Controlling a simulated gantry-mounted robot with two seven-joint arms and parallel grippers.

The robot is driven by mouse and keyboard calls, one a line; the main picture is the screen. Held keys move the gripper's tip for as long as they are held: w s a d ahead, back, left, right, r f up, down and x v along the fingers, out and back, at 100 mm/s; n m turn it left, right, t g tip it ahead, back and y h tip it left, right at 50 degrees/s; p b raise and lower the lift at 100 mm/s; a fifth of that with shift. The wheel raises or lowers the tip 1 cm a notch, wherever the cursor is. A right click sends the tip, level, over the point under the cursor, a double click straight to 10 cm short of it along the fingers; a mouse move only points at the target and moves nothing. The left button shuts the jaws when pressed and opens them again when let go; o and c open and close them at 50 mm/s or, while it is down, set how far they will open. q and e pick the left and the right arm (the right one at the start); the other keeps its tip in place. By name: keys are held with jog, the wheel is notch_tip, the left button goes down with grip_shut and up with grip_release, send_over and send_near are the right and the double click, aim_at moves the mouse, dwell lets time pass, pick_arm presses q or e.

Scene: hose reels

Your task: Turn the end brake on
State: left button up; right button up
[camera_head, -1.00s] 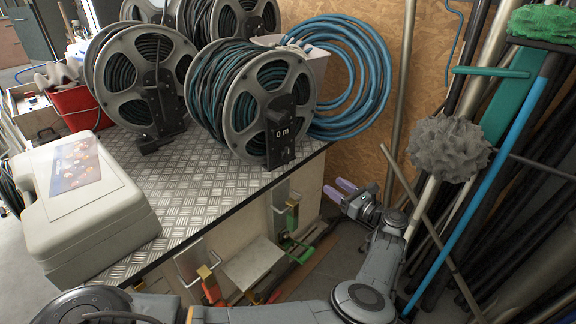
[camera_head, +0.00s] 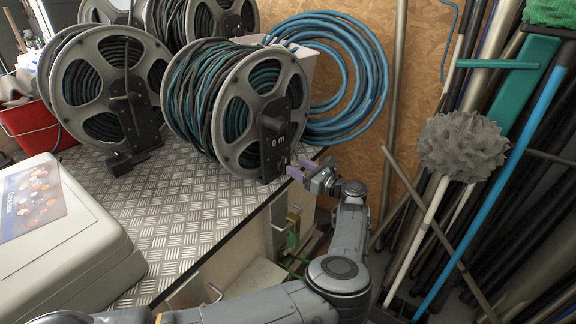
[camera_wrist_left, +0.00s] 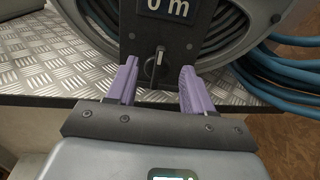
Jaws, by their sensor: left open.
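The front hose reel (camera_head: 262,112) stands at the right edge of the metal-topped bench, with a dark stand plate marked "0 m" (camera_head: 277,140) facing me. In the left wrist view, a small black knob with a light pointer line (camera_wrist_left: 157,61) sits low on that plate, below the "0 m" sign (camera_wrist_left: 167,9). My left gripper (camera_head: 300,168) is open, with its purple fingers pointing at the lower plate. In the left wrist view its fingers (camera_wrist_left: 157,88) are on either side of the knob, short of it and apart from it. My right gripper is not in view.
A second hose reel (camera_head: 108,90) stands to the left, with more reels behind. A coiled blue hose (camera_head: 345,80) lies behind the front reel. A beige case (camera_head: 60,245) sits at the bench's front left. Poles and a grey mop head (camera_head: 462,147) crowd the right.

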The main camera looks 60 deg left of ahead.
aim_at(282, 165)
pick_arm(q)
jog(key=shift+b+x, duration=0.65)
jog(key=shift+x, duration=1.9)
